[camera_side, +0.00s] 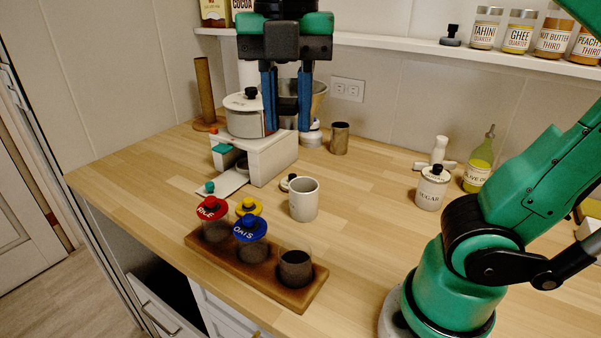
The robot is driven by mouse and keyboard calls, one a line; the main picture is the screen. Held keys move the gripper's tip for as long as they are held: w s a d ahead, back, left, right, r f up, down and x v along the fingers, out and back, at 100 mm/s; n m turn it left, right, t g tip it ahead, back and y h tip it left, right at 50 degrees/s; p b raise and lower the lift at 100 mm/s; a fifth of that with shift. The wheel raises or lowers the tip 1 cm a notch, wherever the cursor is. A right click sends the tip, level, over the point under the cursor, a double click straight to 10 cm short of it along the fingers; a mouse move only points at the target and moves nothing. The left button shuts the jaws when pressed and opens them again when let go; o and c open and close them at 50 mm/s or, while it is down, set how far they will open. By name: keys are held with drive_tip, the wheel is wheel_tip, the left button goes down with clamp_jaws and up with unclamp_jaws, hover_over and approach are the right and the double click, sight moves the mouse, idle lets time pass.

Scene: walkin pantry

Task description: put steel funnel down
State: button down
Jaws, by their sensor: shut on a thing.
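My gripper (287,122) hangs at the top middle, pointing down, with two blue fingers apart around something dark between them. A flared steel thing (319,97), wide at the top and narrowing downward, shows just behind and right of the fingers. I take it to be the steel funnel; the fingers hide much of it, and its lower end cannot be made out. The gripper is over the right part of a white box-like stand (272,160), close beside a pale lidded pot (243,118).
A wooden rack (222,253) holds red-, yellow- and blue-lidded jars and an open dark-filled jar (296,268). A white mug (304,199), steel cup (339,138), sugar jar (432,188) and oil bottle (479,171) stand on the counter. The counter's middle right is clear.

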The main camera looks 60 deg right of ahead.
drive_tip(key=shift+r, duration=0.3)
drive_tip(key=w+d+f+m, duration=0.4)
drive_tip(key=d+m, duration=0.4)
drive_tip(key=m, duration=1.5)
hover_over(330, 226)
wheel_tip(330, 226, down, 20)
drive_tip(key=shift+w+r, duration=0.1)
drive_tip(key=shift+r, duration=0.15)
drive_tip(key=shift+f, duration=2.55)
drive_tip(key=shift+f, duration=0.15)
